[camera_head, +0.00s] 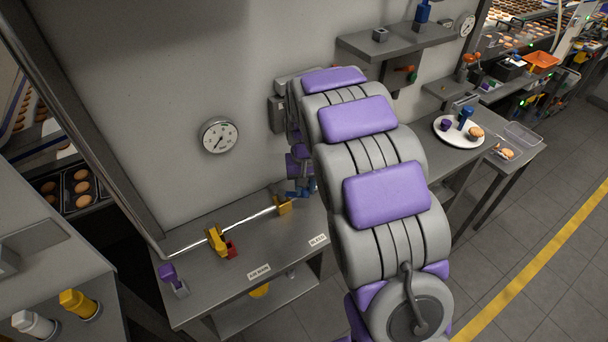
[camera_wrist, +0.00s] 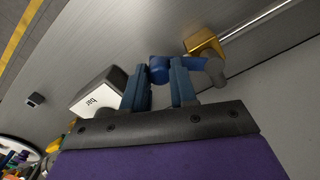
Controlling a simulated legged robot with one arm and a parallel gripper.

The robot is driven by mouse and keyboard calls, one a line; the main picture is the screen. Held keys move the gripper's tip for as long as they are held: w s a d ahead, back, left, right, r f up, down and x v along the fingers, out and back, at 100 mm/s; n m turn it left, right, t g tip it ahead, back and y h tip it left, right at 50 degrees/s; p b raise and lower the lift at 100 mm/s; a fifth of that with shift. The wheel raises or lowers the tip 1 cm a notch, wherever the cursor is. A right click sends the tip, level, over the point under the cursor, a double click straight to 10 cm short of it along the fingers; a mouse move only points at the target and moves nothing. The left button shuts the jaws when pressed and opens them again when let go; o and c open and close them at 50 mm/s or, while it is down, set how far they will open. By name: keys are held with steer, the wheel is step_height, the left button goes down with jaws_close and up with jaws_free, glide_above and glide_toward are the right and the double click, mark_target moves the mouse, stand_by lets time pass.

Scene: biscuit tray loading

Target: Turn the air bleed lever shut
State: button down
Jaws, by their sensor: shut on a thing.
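The bleed lever (camera_wrist: 160,68) is blue and shows between my gripper's fingertips in the wrist view. It sits beside a yellow valve block (camera_wrist: 204,46) at the end of a shiny pipe. My gripper (camera_wrist: 160,78) is shut on the lever, one dark blue finger on each side. In the head view the yellow block (camera_head: 283,205) stands on the grey bench near the BLEED label (camera_head: 318,240). My arm hides most of the gripper and lever there; only some blue shows beside the block. The lever's exact angle is hard to tell.
A yellow lever valve with red (camera_head: 217,241) stands further left on the pipe, by the AIR MAIN label (camera_head: 259,272). A round gauge (camera_head: 219,136) hangs on the wall. A white-faced box marked "bar" (camera_wrist: 99,97) is close to my left finger in the wrist view.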

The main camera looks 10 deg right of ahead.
steer(key=shift+s+a+r+m+p, duration=0.1)
steer(key=shift+s+a+m+p, duration=0.15)
steer(key=shift+s+m+p, duration=0.5)
steer(key=shift+s+a+m+p, duration=0.45)
steer(key=shift+a+m+p, duration=0.25)
steer(key=shift+m, duration=0.8)
steer(key=shift+s+a+m+p, duration=0.55)
steer(key=shift+m+p, duration=0.25)
steer(key=shift+m, duration=0.65)
steer(key=shift+s+a+m+p, duration=0.4)
steer(key=shift+a+m+p, duration=0.3)
steer(key=shift+m, duration=0.8)
steer(key=c, duration=0.9)
jaws_free()
steer(key=shift+a, duration=0.15)
